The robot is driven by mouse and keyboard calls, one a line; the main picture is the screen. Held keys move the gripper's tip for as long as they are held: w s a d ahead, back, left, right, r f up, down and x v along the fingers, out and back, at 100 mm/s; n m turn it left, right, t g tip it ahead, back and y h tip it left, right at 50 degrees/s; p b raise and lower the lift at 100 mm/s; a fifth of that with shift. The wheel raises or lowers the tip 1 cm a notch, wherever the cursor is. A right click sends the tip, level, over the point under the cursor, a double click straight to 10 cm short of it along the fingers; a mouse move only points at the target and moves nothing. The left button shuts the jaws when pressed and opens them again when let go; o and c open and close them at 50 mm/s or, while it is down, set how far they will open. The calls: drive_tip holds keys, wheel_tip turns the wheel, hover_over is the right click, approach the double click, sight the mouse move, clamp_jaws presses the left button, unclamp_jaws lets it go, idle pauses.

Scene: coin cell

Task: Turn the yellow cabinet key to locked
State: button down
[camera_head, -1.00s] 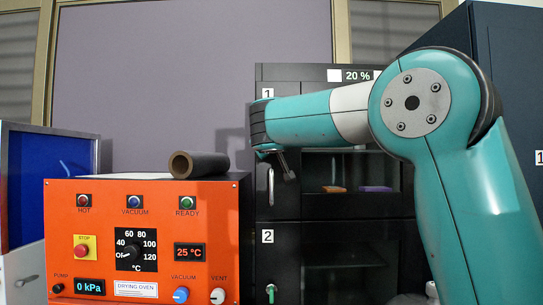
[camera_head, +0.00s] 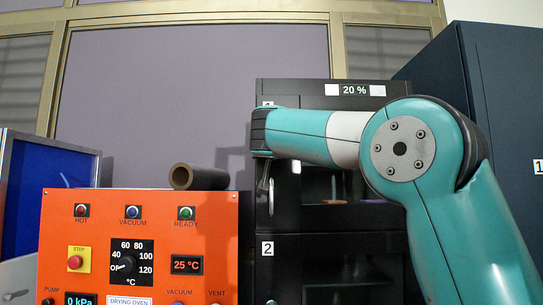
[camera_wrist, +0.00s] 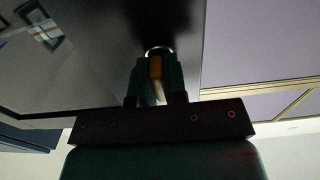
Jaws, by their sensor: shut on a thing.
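The yellow key (camera_wrist: 156,68) shows in the wrist view as a yellow-orange piece between my fingers, in front of a round metal lock (camera_wrist: 158,51) on a dark cabinet face. My gripper (camera_wrist: 159,72) is shut on the key. In the head view my gripper (camera_head: 264,174) hangs at the left edge of the black cabinet (camera_head: 290,220), near its upper door. The key and lock cannot be made out there. The key's exact angle is hard to read because the fingers cover much of it.
An orange drying oven (camera_head: 210,225) with a dark tube (camera_head: 198,178) on top stands left of the black cabinet. A vertical door handle (camera_head: 271,196) is close below my gripper. A dark blue cabinet (camera_head: 435,70) stands at the right.

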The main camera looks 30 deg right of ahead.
idle(0.4)
drive_tip(key=c, duration=1.2)
unclamp_jaws()
drive_tip(key=shift+o, duration=0.2)
drive_tip(key=b+v, duration=0.4)
drive_tip(key=v, duration=1.3)
drive_tip(key=shift+s, duration=0.2)
drive_tip(key=shift+a, duration=0.15)
